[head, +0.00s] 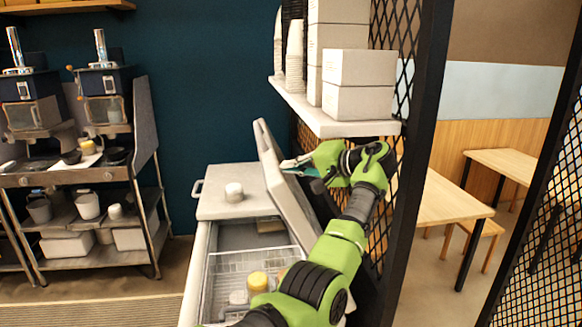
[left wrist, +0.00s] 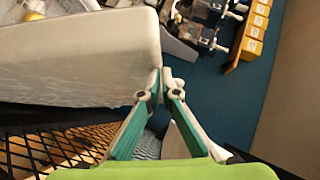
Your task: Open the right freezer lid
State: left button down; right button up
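The white freezer (head: 206,240) stands in the lower middle of the head view. Its right lid (head: 286,190) is raised and steeply tilted, and the bay below it is open. The lid also fills the upper left of the left wrist view (left wrist: 80,58). My left gripper (head: 288,164) is beside the lid's upper part in the head view. In the left wrist view its fingertips (left wrist: 163,76) come together at the lid's edge; I cannot tell whether they touch it. Nothing shows between the fingers. My right gripper is in neither view.
A wire basket with a yellow-lidded tub (head: 258,282) is in the open bay. A shelf (head: 340,122) with white boxes hangs above my left gripper. A black mesh partition (head: 412,150) stands to the right.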

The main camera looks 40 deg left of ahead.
aim_at(269, 181)
pick_arm(q)
jog(key=shift+f, duration=0.35)
jog(key=shift+s+f, duration=0.15)
jog(key=shift+f, duration=0.05)
jog(key=s+a+f+b, duration=0.1)
jog(key=s+a+b, duration=0.1)
jog(key=s+a+f+b, duration=0.1)
jog(key=s+a, duration=0.1)
jog(key=shift+f, duration=0.3)
jog(key=shift+s+a, duration=0.35)
jog(key=shift+s, duration=0.05)
jog(key=shift+r, duration=0.15)
jog(key=shift+s+r, duration=0.1)
